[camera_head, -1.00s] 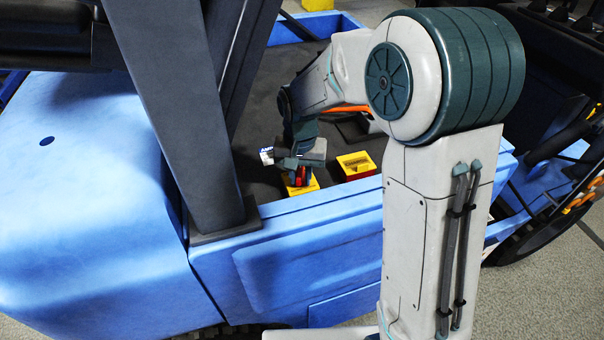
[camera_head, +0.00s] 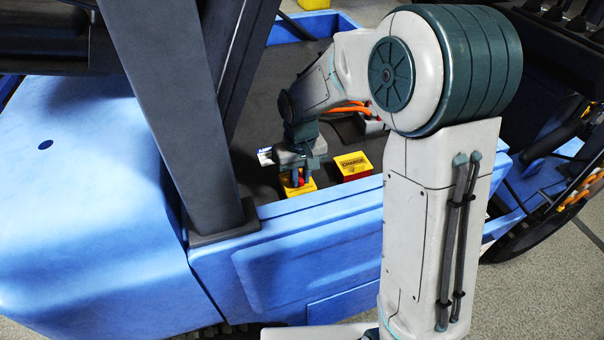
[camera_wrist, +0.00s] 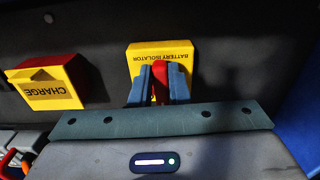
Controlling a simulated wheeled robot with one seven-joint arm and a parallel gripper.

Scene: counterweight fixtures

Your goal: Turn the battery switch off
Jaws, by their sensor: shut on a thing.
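The battery switch is a yellow block marked BATTERY ISOLATOR with a red handle (camera_wrist: 158,72); its yellow plate (camera_wrist: 181,48) shows upside down at the top middle of the wrist view. In the head view the yellow plate (camera_head: 305,189) sits on the dark deck near the blue front edge. My gripper (camera_wrist: 158,85) is over the plate, its two blue-grey fingers on either side of the red handle and shut on it. In the head view my gripper (camera_head: 298,178) comes down on the switch and hides most of the handle.
A yellow and red CHARGE box (camera_head: 353,166) stands just right of the switch; it is at the left in the wrist view (camera_wrist: 45,90). A dark upright post (camera_head: 180,100) rises to the left. Orange cables (camera_head: 347,109) lie behind.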

